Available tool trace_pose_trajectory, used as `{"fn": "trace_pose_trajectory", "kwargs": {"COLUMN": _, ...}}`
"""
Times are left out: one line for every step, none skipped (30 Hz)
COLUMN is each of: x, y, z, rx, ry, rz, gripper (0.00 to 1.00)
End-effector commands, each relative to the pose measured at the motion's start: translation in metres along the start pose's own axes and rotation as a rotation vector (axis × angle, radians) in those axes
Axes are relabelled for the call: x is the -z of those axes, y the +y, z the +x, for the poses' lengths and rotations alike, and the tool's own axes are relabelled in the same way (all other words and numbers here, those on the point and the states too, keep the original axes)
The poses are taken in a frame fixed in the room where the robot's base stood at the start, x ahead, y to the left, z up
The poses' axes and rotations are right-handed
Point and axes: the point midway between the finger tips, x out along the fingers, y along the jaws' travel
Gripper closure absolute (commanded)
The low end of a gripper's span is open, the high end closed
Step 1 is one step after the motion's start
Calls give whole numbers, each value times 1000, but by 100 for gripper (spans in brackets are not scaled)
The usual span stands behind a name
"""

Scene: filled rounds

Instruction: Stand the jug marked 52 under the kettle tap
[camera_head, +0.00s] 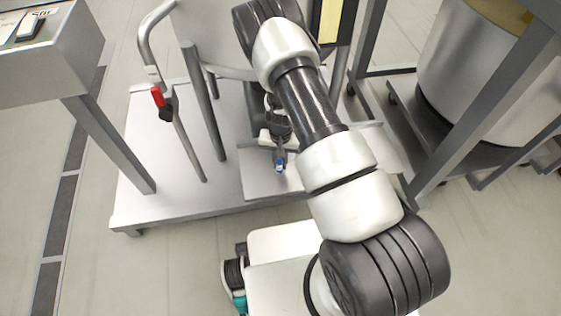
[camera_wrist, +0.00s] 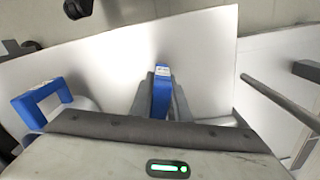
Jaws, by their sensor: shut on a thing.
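My gripper (camera_head: 279,148) points down over a light grey plate on the low steel platform. In the wrist view its two fingers (camera_wrist: 161,98) are shut on an upright blue handle (camera_wrist: 162,88) with a small white label on top. The label's number is too small to read, and the jug's body is hidden below my gripper. A second blue handle (camera_wrist: 38,102) with a pale rounded body stands to the left in the wrist view. I cannot make out a kettle tap outlet for certain.
A bent metal pipe (camera_head: 148,40) with a red-gripped lever (camera_head: 157,97) stands left of my gripper. Steel legs (camera_head: 205,110) rise from the platform (camera_head: 150,190). A large steel pot (camera_head: 455,65) in a frame is at the right. The platform's left front is clear.

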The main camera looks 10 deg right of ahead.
Motion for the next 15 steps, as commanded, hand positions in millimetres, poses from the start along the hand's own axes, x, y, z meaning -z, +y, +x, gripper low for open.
{"fn": "trace_pose_trajectory", "kwargs": {"x": 0, "y": 0, "z": 0, "rx": 0, "ry": 0, "rz": 0, "gripper": 100}}
{"fn": "trace_pose_trajectory", "kwargs": {"x": 0, "y": 0, "z": 0, "rx": 0, "ry": 0, "rz": 0, "gripper": 100}}
{"fn": "trace_pose_trajectory", "kwargs": {"x": 0, "y": 0, "z": 1, "rx": 0, "ry": 0, "rz": 0, "gripper": 100}}
{"fn": "trace_pose_trajectory", "kwargs": {"x": 0, "y": 0, "z": 1, "rx": 0, "ry": 0, "rz": 0, "gripper": 100}}
{"fn": "trace_pose_trajectory", "kwargs": {"x": 0, "y": 0, "z": 2, "rx": 0, "ry": 0, "rz": 0, "gripper": 100}}
{"fn": "trace_pose_trajectory", "kwargs": {"x": 0, "y": 0, "z": 2, "rx": 0, "ry": 0, "rz": 0, "gripper": 100}}
{"fn": "trace_pose_trajectory", "kwargs": {"x": 0, "y": 0, "z": 2, "rx": 0, "ry": 0, "rz": 0, "gripper": 100}}
{"fn": "trace_pose_trajectory", "kwargs": {"x": 0, "y": 0, "z": 3, "rx": 0, "ry": 0, "rz": 0, "gripper": 100}}
{"fn": "trace_pose_trajectory", "kwargs": {"x": 0, "y": 0, "z": 3, "rx": 0, "ry": 0, "rz": 0, "gripper": 100}}
{"fn": "trace_pose_trajectory", "kwargs": {"x": 0, "y": 0, "z": 4, "rx": 0, "ry": 0, "rz": 0, "gripper": 100}}
{"fn": "trace_pose_trajectory", "kwargs": {"x": 0, "y": 0, "z": 4, "rx": 0, "ry": 0, "rz": 0, "gripper": 100}}
{"fn": "trace_pose_trajectory", "kwargs": {"x": 0, "y": 0, "z": 4, "rx": 0, "ry": 0, "rz": 0, "gripper": 100}}
{"fn": "trace_pose_trajectory", "kwargs": {"x": 0, "y": 0, "z": 5, "rx": 0, "ry": 0, "rz": 0, "gripper": 100}}
{"fn": "trace_pose_trajectory", "kwargs": {"x": 0, "y": 0, "z": 5, "rx": 0, "ry": 0, "rz": 0, "gripper": 100}}
{"fn": "trace_pose_trajectory", "kwargs": {"x": 0, "y": 0, "z": 6, "rx": 0, "ry": 0, "rz": 0, "gripper": 100}}
